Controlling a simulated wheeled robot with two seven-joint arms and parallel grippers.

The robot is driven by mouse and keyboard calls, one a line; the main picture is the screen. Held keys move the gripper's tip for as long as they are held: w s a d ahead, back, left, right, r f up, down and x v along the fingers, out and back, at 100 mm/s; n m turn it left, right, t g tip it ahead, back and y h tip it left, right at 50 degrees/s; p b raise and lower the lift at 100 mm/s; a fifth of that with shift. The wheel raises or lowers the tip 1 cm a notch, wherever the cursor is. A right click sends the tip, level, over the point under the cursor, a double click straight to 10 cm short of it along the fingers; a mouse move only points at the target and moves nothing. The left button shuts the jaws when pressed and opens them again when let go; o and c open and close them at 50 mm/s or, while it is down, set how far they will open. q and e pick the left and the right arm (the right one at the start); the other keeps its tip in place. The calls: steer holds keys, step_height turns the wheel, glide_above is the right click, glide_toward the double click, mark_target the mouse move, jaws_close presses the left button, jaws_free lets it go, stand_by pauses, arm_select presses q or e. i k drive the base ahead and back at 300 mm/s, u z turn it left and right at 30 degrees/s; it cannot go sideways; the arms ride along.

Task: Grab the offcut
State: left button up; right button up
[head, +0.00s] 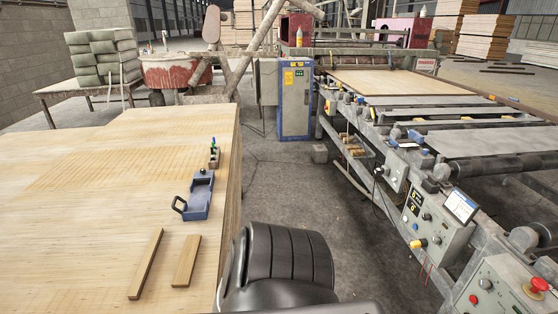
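Two loose wooden pieces lie flat and apart on the near right part of the veneer stack (70,200). One is a longer, narrow strip (146,264); the other is a shorter, wider piece (186,261) to its right, nearer the stack's right edge. Either could be the offcut; I cannot tell which. Neither of my grippers is in view, and nothing is seen touching the two pieces.
A blue hand plane (196,197) lies just beyond the pieces, with a small wooden holder (214,158) behind it. The stack's left top is clear. A concrete aisle separates it from a machine line with a control box (433,225). A blue cabinet (295,100) stands at the back.

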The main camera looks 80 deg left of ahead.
mark_target(183, 274)
steer(key=i, duration=0.5)
steer(key=u, duration=2.4)
